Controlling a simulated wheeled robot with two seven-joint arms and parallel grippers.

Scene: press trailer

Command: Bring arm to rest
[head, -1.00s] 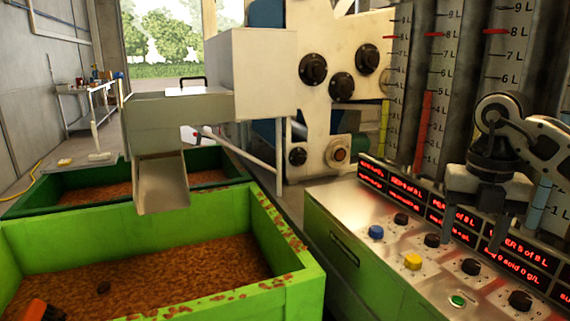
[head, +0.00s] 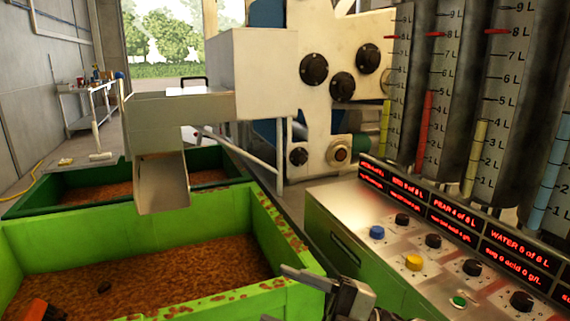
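My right gripper (head: 278,295) is low at the bottom centre, in front of the green bin's near right corner in the picture. One grey finger shows well and the tip of the other shows at the bottom edge. A gap with nothing in it lies between them, so it looks open. Most of its arm is out of frame. My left gripper is not in view. The control panel (head: 390,225) at the right has black, blue, yellow and green controls, and no gripper is over it.
A bright green bin (head: 288,240) of brown mash fills the lower left, with a darker green bin (head: 228,160) behind it. A metal chute (head: 160,185) hangs above them. Tall graduated tanks (head: 450,60) and red-lettered displays (head: 515,250) stand behind the panel.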

